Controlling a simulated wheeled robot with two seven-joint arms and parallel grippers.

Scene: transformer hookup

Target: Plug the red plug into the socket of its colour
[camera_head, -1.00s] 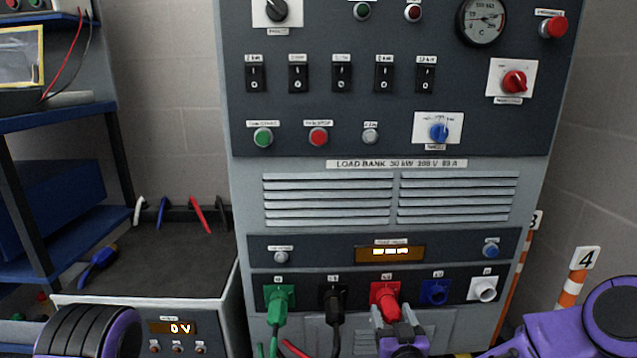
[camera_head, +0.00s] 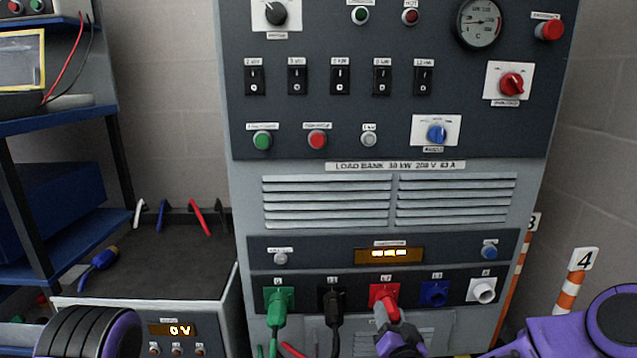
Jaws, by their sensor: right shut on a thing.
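The red plug (camera_head: 391,303) is at the red socket (camera_head: 377,290) on the lower panel of the load bank, with its front end in the socket's mouth. I cannot tell how deep it sits. My right gripper (camera_head: 383,313) is shut on the red plug from below and in front, and hides its rear part. My left gripper is not in view; only a part of my left arm shows at the lower left.
A green plug (camera_head: 277,308) and a black plug (camera_head: 334,304) are in their sockets to the left, with cables hanging. The blue socket (camera_head: 434,292) and white socket (camera_head: 482,290) to the right are empty. A blue plug (camera_head: 99,260) lies on the bench at left.

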